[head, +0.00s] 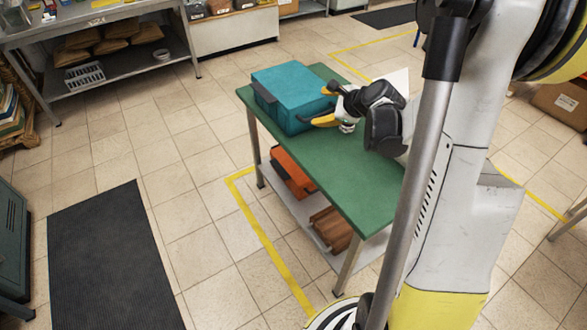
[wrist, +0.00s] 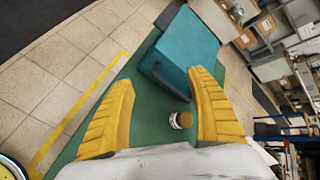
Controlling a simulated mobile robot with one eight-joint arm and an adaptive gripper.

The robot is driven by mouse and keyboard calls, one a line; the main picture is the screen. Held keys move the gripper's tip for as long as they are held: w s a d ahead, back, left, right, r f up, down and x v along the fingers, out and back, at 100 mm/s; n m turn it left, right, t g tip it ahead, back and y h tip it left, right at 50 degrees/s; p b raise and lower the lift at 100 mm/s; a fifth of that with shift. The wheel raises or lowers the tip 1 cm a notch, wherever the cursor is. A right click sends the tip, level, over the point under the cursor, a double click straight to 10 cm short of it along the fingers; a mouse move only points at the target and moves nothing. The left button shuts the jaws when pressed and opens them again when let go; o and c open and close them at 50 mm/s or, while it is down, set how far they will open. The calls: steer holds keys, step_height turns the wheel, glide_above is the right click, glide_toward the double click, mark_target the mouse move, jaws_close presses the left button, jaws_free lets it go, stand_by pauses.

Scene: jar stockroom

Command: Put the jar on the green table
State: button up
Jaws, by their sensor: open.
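The jar (wrist: 181,120), small with a white label and a dark lid, stands on the green table (head: 345,180). In the wrist view it is between my yellow fingers, nearer the right one, with a gap to the left finger. In the head view the jar (head: 347,127) shows as a small pale shape just under my gripper (head: 329,104), partly hidden by it. My gripper is open and holds nothing, low over the table. The green tabletop also shows in the wrist view (wrist: 145,115).
A teal box (head: 292,92) with a dark handle stands on the table right beyond my fingers. An orange box (head: 290,172) and a brown item (head: 331,228) lie on the lower shelf. The table's near end is clear. Yellow tape (head: 262,235) marks the floor.

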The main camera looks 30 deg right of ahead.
steer(key=s+a+r+n+g, duration=0.1)
steer(key=s+a+r+n, duration=0.35)
steer(key=a+n, duration=0.35)
steer(key=s+a+r+n+g, duration=0.25)
steer(key=s+a+n, duration=0.3)
steer(key=a, duration=0.35)
steer(key=s+a+n, duration=0.3)
steer(key=s+n, duration=0.2)
steer(key=s, duration=0.2)
steer(key=s+a+n, duration=0.3)
steer(key=s+n, duration=0.3)
steer(key=s, duration=0.1)
steer(key=shift+a+h, duration=0.25)
steer(key=shift+h, duration=0.15)
steer(key=shift+n, duration=0.25)
